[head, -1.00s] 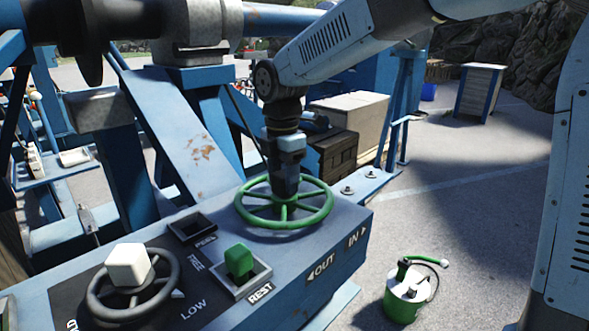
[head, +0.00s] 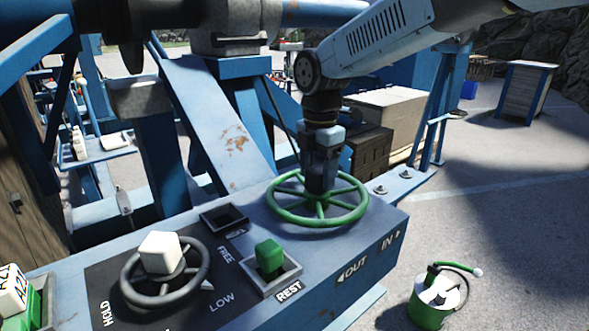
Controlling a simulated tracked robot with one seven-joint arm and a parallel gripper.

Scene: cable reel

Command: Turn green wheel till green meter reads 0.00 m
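The green wheel (head: 284,214) lies flat on top of the blue control box (head: 330,262), above the white OUT and IN arrow labels. My gripper (head: 318,190) points straight down at the wheel's hub, inside the rim. Its fingertips are at or just above the hub; whether they touch or grip it I cannot tell. The gripper hides part of the hub and spokes. No green meter reading can be made out in this view.
A black handwheel with a white block (head: 160,252) sits at the box's left, near the HOLD and LOW labels. A green block (head: 269,256) sits in a socket above REST. A green and white can (head: 437,298) stands on the ground at right, where the pavement is mostly clear.

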